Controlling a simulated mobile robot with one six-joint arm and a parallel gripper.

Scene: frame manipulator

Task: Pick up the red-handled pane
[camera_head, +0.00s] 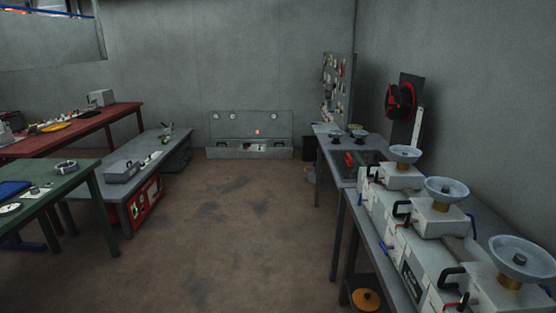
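A dark flat piece with red parts (349,160) lies on the grey bench along the right wall. It may be the red-handled pane, but it is too small and dim to be sure. White machines with bowls stand in front of it and partly crowd its near side. My gripper is not in view, and no part of my arm shows clearly.
White machines with grey bowls (446,190) fill the near right bench. A green table (62,190), a low grey bench (120,190) and a red table (90,122) stand left. A grey console (250,130) stands at the back wall. The brown floor (225,225) between is clear.

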